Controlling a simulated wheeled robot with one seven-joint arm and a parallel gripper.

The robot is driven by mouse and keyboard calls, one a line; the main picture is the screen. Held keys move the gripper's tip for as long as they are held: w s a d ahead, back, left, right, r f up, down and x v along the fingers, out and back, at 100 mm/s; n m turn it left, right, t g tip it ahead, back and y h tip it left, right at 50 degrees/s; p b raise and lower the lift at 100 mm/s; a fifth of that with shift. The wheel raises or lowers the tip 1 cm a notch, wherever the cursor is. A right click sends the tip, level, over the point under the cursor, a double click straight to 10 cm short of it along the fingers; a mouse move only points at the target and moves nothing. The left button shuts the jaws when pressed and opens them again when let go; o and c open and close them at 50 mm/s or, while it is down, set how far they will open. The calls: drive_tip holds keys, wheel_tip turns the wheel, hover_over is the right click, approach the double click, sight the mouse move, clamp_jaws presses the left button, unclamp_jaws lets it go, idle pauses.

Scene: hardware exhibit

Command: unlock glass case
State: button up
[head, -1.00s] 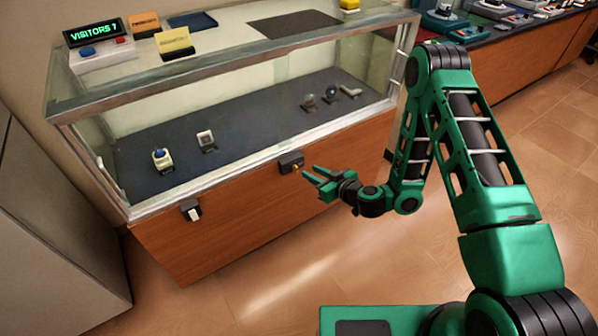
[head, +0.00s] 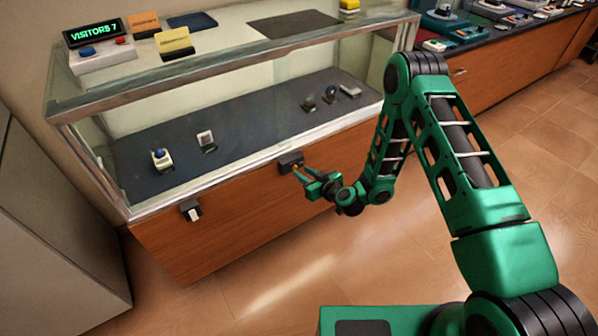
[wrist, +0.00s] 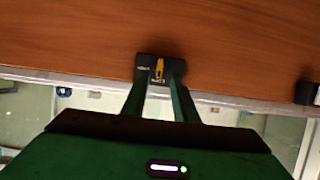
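The glass case (head: 215,95) stands on a wooden base. A dark lock block (head: 290,158) sits on the base's front, just below the glass. It also shows in the wrist view (wrist: 146,66), with small markings beside a yellow key (wrist: 159,68) that is in line with the picture's vertical. My gripper (head: 305,175) is at the lock, close in front of it. In the wrist view my gripper (wrist: 158,84) has its two fingers apart, one on each side of the key, with gaps visible. I cannot tell whether either finger touches the lock block.
A small dark holder with a white tag (head: 191,211) is on the base to the left. Several small items stand inside the case. A visitor counter (head: 97,38) and cards lie on top. A grey cabinet (head: 50,235) stands at the left. The floor in front is clear.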

sight(297, 169)
drive_tip(key=shift+x, duration=1.95)
drive_tip(key=shift+c, duration=0.7)
clamp_jaws()
